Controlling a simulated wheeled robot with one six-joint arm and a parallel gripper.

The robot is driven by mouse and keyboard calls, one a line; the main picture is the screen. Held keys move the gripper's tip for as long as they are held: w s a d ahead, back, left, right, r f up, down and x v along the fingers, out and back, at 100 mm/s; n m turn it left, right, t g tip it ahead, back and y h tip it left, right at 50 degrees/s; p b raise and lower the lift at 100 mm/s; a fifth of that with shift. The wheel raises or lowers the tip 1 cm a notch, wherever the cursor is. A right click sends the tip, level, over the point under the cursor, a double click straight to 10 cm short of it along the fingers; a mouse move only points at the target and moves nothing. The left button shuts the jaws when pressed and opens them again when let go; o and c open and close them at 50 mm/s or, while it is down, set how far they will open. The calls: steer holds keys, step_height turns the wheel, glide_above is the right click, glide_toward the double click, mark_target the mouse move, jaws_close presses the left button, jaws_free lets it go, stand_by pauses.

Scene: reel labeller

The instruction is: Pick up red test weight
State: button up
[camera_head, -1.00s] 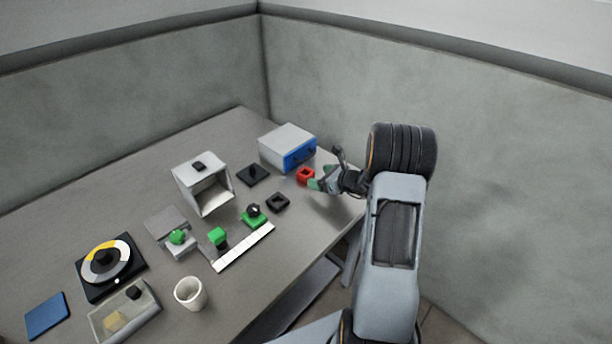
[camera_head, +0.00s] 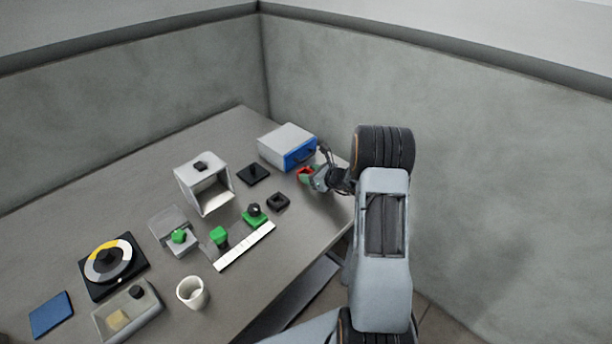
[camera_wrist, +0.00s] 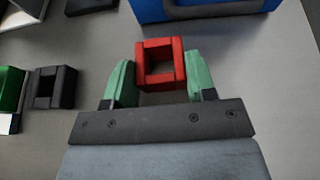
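The red test weight (camera_wrist: 161,86) is a small red square block with a square hollow in its top. It stands on the table between the two green fingertips of my gripper (camera_wrist: 161,82) in the wrist view. A narrow gap shows on the left, and the right finger is very close to the block or touching it. In the head view the red weight (camera_head: 304,174) is partly hidden by my gripper (camera_head: 312,178), which is open around it.
A grey box with a blue front (camera_head: 300,155) stands just beyond the weight. A black square ring (camera_head: 278,200) and a black plate (camera_head: 253,174) lie to the left. A white open housing (camera_head: 205,187) and green-topped parts stand farther left. The right table edge is near.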

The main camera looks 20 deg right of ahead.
steer(key=c, duration=0.6)
steer(key=shift+o, duration=0.2)
steer(key=shift+r, duration=0.1)
